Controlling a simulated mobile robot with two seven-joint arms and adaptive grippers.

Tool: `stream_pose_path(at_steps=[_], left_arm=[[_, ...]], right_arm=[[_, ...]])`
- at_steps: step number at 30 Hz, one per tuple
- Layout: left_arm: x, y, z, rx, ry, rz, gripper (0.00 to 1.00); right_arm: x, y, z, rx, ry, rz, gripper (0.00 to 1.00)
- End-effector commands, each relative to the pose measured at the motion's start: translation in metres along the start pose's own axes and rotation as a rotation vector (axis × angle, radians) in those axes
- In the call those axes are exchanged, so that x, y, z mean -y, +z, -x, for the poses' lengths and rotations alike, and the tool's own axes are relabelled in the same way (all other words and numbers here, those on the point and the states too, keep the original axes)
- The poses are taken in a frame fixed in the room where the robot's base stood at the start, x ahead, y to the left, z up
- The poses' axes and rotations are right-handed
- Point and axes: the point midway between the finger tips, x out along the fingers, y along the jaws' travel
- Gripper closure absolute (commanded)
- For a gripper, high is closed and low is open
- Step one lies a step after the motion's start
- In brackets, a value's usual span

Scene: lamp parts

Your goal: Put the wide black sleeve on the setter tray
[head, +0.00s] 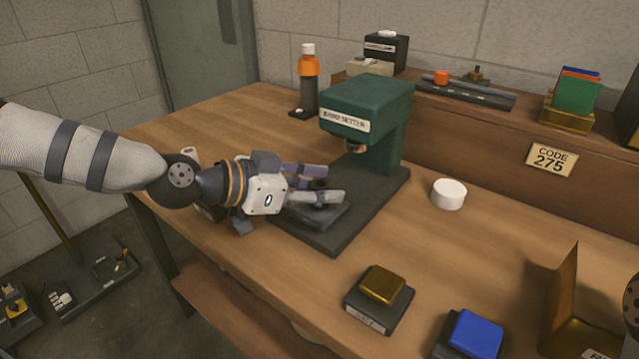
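My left gripper (332,183) reaches in from the left, just above the setter tray (330,220), a dark grey plate on the base of the green setter machine (368,105). Its two fingers are apart. A small dark shape shows between them, but I cannot tell whether it is the wide black sleeve or part of the gripper. I cannot make out the sleeve for sure anywhere else. The fingers and wrist hide part of the tray.
A white round cap (449,194) sits right of the machine. A gold block on a dark stand (382,285) and a blue block (476,334) are at the front. An orange-topped bottle (308,80) stands behind. The wood between is bare.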

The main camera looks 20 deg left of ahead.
Motion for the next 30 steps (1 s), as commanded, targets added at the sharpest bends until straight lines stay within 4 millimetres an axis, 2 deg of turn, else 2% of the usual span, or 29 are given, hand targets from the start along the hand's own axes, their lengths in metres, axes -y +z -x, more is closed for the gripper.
stream_pose_path(at_steps=[8,11,14,22,30], left_arm=[[0.0,-0.002,0.001,-0.002,-0.001,-0.001,0.55],[0.0,-0.011,0.004,-0.005,-0.002,-0.004,0.55],[0.002,-0.014,0.024,-0.01,-0.007,-0.004,0.55],[0.0,-0.024,0.104,-0.029,-0.011,-0.013,0.55],[0.001,-0.009,0.122,-0.004,-0.003,-0.002,0.55]], right_arm=[[0.0,-0.001,0.001,-0.002,0.0,0.0,0.6],[0.0,-0.003,0.005,-0.015,-0.001,0.0,0.6],[0.0,-0.007,0.013,-0.038,-0.002,0.0,0.6],[0.002,-0.033,0.057,-0.174,-0.007,0.0,0.6],[0.002,-0.031,0.054,-0.163,-0.007,0.0,0.6]])
